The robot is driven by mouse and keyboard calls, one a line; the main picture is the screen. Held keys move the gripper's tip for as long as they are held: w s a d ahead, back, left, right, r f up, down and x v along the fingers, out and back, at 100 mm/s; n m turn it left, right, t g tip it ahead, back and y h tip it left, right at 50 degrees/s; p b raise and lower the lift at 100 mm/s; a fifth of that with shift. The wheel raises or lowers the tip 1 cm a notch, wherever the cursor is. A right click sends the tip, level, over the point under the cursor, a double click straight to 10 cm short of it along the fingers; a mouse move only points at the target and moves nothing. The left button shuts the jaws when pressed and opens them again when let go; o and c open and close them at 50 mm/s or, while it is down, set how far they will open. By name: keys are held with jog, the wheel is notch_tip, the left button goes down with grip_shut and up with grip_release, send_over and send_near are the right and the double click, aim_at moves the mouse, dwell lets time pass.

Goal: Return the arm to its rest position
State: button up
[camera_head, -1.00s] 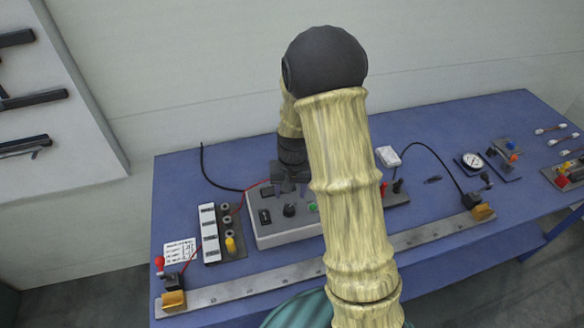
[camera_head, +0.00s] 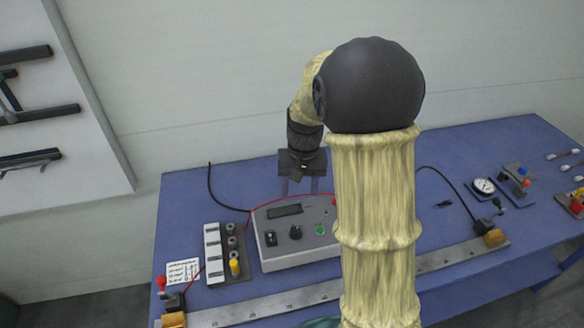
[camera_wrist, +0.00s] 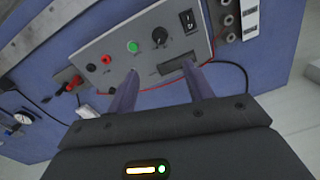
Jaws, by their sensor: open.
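My gripper (camera_head: 300,186) is above the back edge of a grey control box on the blue table, pointing down. In the wrist view my gripper (camera_wrist: 160,88) shows two separated fingers with nothing between them. The grey control box (camera_head: 272,238) has a display, a black switch, a black knob and a green button; it also shows in the wrist view (camera_wrist: 150,65). My arm rises in front of the table and hides the box's right end.
A long metal rail (camera_head: 270,305) runs along the table front. A terminal block (camera_head: 218,262) stands left of the box. A round gauge (camera_head: 483,187) and small parts lie at right. A wall rack (camera_head: 60,110) hangs at left. The blue table (camera_head: 185,210) has bare room at back left.

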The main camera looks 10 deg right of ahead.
jog(key=shift+s, duration=0.1)
jog(key=s+n+t, duration=0.2)
jog(key=s, duration=1.2)
jog(key=shift+a+f+h, duration=0.3)
jog(key=shift+a+f, duration=0.1)
jog(key=shift+f, duration=0.05)
